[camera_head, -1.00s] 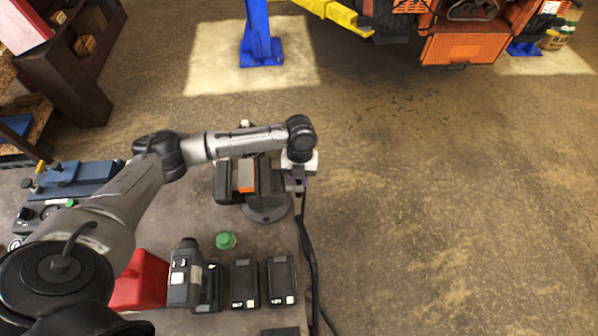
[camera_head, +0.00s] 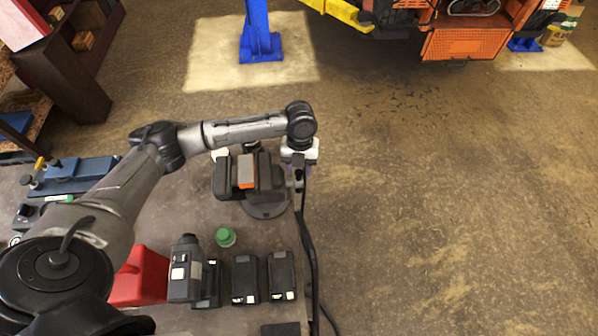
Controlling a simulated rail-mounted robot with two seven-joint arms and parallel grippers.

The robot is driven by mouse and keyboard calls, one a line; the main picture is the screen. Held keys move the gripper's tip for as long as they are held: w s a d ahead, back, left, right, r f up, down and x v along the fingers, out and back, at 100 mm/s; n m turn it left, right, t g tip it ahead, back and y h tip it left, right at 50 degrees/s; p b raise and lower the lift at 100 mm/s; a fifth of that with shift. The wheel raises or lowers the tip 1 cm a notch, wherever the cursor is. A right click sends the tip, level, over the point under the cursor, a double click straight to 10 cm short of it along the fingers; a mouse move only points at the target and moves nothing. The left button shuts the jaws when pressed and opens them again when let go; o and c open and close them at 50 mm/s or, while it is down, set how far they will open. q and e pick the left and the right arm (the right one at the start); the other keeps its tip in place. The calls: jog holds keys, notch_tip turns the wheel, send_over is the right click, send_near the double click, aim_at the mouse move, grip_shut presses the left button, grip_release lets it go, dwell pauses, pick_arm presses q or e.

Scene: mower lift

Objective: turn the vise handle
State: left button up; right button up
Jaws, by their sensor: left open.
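The vise (camera_head: 246,178) is dark grey with an orange block (camera_head: 246,171) between its jaws, on a round base (camera_head: 268,207) at the right edge of the workbench. My left arm reaches across from the left, above and behind the vise. My left gripper (camera_head: 298,178) hangs from the white wrist at the vise's right end, pointing down. Its jaws are open, though the fingers show small and partly hidden. The vise handle cannot be made out clearly; the wrist covers that end. My right gripper is not in view.
The workbench (camera_head: 170,225) holds a green-capped item (camera_head: 225,237), a red container (camera_head: 140,280), a dark power tool (camera_head: 184,270) and black battery packs (camera_head: 281,277). A dark cable runs down the bench's right edge. A blue lift post (camera_head: 259,35) and orange mower (camera_head: 465,40) stand beyond open floor.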

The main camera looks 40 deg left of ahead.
pick_arm(q)
jog(key=v, duration=1.1)
jog(key=shift+b, duration=0.3)
jog(key=shift+a, duration=0.1)
